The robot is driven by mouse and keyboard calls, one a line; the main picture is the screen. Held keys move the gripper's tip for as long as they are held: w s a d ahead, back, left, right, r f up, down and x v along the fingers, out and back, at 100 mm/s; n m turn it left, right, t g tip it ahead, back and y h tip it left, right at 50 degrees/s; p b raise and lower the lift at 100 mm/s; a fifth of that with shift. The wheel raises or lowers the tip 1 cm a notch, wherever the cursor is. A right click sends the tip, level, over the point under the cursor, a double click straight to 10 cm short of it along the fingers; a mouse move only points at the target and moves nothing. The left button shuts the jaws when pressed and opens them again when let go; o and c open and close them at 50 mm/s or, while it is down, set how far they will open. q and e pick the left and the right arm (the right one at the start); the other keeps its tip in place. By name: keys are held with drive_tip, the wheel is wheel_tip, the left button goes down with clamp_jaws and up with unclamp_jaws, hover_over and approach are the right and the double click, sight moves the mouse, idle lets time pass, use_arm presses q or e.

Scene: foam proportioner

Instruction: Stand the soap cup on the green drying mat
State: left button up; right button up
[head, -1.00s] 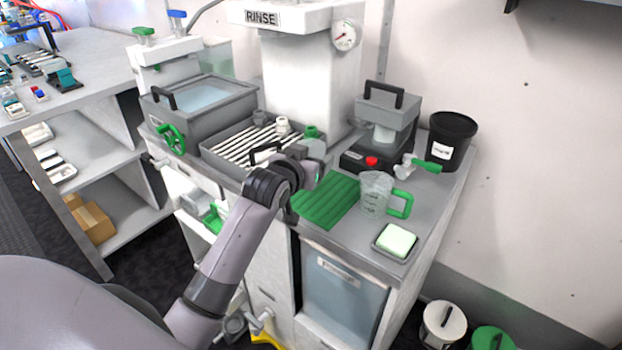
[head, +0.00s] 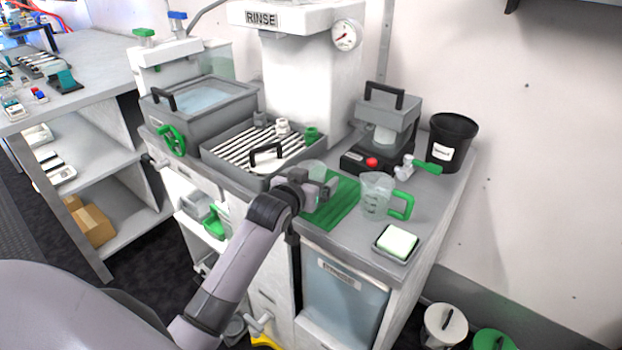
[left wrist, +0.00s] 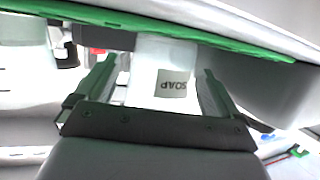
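The soap cup (head: 314,170) is a pale translucent cup beside my left gripper (head: 318,190) in the head view, partly hidden by it. In the left wrist view the cup (left wrist: 160,75) is between the two fingers of my left gripper (left wrist: 160,88), with its SOAP label upside down in that picture. The fingers appear closed on its sides. The green drying mat (head: 335,208) lies on the counter under and beside the gripper. Its edge (left wrist: 160,30) crosses the top of the left wrist view, close to the cup's base. I cannot tell whether they touch. My right gripper is not in view.
A measuring jug (head: 375,195) with a green handle stands right of the mat. A soap-like block in a tray (head: 396,243) is at the front corner. A slatted rack (head: 245,148) is left of the mat, and a black-handled device (head: 383,125) stands behind.

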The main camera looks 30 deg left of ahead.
use_arm(q)
drive_tip(key=shift+r, duration=0.15)
drive_tip(key=shift+s+r, duration=0.1)
drive_tip(key=v, duration=1.1)
drive_tip(key=s+d+f+m+g+h, duration=0.2)
drive_tip(key=s+d+f, duration=0.2)
drive_tip(key=s+f, duration=0.5)
drive_tip(key=s+d+f+m+g+h, duration=0.1)
drive_tip(key=s+d+f, duration=0.4)
drive_tip(key=s+f, duration=0.5)
wheel_tip(320, 180, down, 4)
drive_tip(key=shift+r+m+g+h+p, duration=0.1)
drive_tip(key=shift+m+g+h+p, duration=0.3)
drive_tip(key=shift+g+h, duration=0.1)
drive_tip(key=shift+s, duration=0.15)
drive_tip(key=shift+r, duration=0.25)
